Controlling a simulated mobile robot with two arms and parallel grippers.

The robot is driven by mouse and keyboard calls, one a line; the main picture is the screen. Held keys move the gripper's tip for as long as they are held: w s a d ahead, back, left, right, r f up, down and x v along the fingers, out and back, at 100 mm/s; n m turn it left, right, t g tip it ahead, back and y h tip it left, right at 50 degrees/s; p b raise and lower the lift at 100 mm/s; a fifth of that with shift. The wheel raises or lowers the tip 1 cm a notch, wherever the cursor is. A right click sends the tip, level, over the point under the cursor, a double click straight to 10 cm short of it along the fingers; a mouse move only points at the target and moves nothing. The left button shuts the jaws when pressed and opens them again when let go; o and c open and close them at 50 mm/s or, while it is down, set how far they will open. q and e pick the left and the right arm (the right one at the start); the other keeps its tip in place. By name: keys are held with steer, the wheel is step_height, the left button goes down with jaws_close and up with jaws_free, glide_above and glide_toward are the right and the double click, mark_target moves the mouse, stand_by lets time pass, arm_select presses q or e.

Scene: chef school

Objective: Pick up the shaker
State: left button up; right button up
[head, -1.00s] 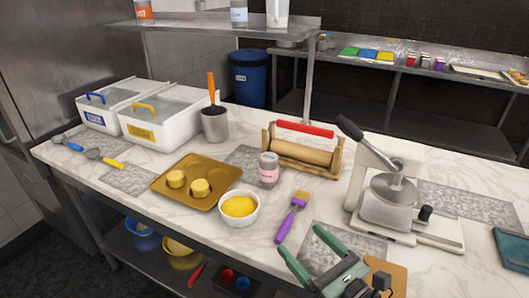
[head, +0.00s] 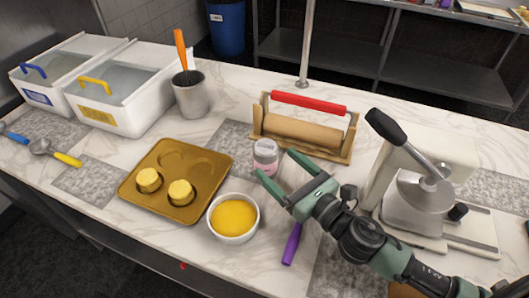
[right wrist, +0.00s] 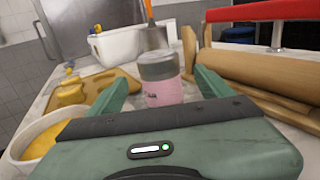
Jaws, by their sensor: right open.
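The shaker (head: 265,153) is a small jar with a grey lid and a pink body. It stands upright on the marble counter, behind the white bowl and in front of the rolling pin stand. My right gripper (head: 273,169) is open, with its green fingers pointing at the shaker. My left gripper is not in view.
A white bowl of yellow filling (head: 234,235) and a golden tray (head: 203,164) with two yellow cakes are to the left. The rolling pin stand (head: 304,133) is close behind the shaker. A press (head: 418,205) stands right. A purple-handled brush (head: 292,244) lies in front, partly hidden.

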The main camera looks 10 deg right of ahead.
mark_target(265, 151)
steer(key=shift+w+a+r, duration=0.15)
steer(key=shift+w, duration=0.15)
steer(key=x, duration=0.1)
steer(key=p+x, duration=0.1)
steer(key=x, duration=0.1)
steer(key=p+x, duration=0.1)
steer(key=shift+w+a+r, duration=0.15)
steer(key=shift+w+r, duration=0.1)
steer(key=shift+w+a+f, duration=0.1)
steer(key=shift+w+a, duration=0.05)
steer(key=shift+w, duration=0.1)
steer(key=shift+c, duration=1)
steer(key=c, duration=1.4)
